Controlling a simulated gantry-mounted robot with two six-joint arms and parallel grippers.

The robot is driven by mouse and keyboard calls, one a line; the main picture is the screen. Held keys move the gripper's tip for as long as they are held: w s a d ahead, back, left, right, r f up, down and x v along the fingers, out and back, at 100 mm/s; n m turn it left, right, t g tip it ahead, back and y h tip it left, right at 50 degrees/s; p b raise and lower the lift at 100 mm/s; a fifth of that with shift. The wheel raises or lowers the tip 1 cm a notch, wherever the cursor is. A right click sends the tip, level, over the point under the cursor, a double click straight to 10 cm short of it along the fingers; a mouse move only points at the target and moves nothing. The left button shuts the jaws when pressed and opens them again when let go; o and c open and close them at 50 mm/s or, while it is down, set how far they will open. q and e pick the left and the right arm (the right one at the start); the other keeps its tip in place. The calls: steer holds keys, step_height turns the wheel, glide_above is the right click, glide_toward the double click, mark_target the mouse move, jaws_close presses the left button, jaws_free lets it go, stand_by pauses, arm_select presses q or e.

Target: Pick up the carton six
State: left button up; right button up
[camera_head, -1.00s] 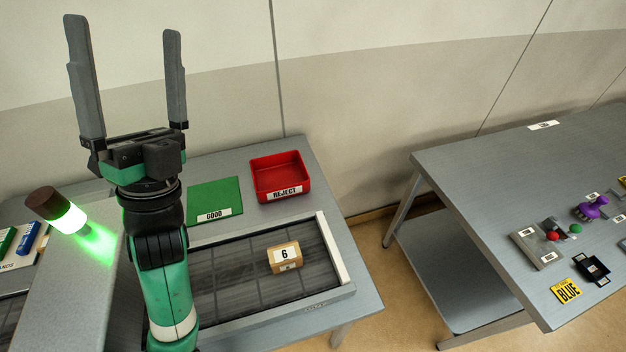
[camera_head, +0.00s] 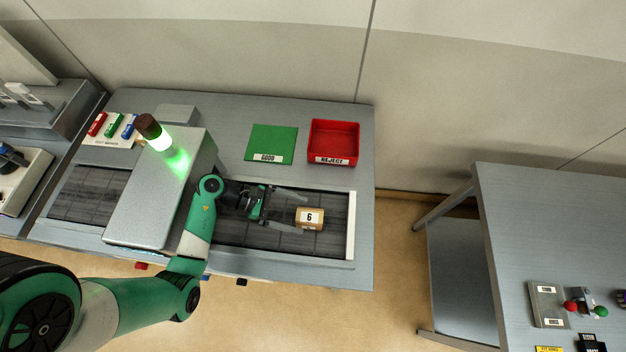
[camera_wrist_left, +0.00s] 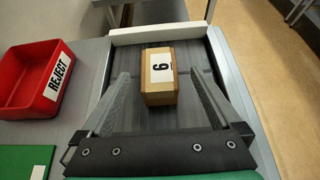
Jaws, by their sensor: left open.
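The carton six (camera_head: 310,218) is a small brown box with a white label reading 6. It sits on the dark conveyor belt near the white end stop. My left gripper (camera_head: 302,213) is low over the belt, to the left of the carton, with its fingers pointing right toward it. In the left wrist view the carton (camera_wrist_left: 159,77) stands ahead, between the lines of the two open fingers (camera_wrist_left: 158,90), with clear space on both sides. The gripper holds nothing. My right gripper is not in view.
A green GOOD mat (camera_head: 271,143) and a red REJECT tray (camera_head: 333,142) lie behind the belt. The white end stop (camera_head: 351,225) closes the belt's right end. A grey hood (camera_head: 160,190) with a green-lit lamp (camera_head: 158,138) stands left. Another table (camera_head: 540,220) is at right.

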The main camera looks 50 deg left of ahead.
mark_target(319, 219)
arm_select(q)
steer(key=x, duration=0.7)
steer(key=shift+w+d+f+b, duration=0.1)
steer(key=shift+w+f+b, duration=0.1)
steer(key=shift+b, duration=0.2)
jaws_close()
steer(key=shift+r, duration=0.15)
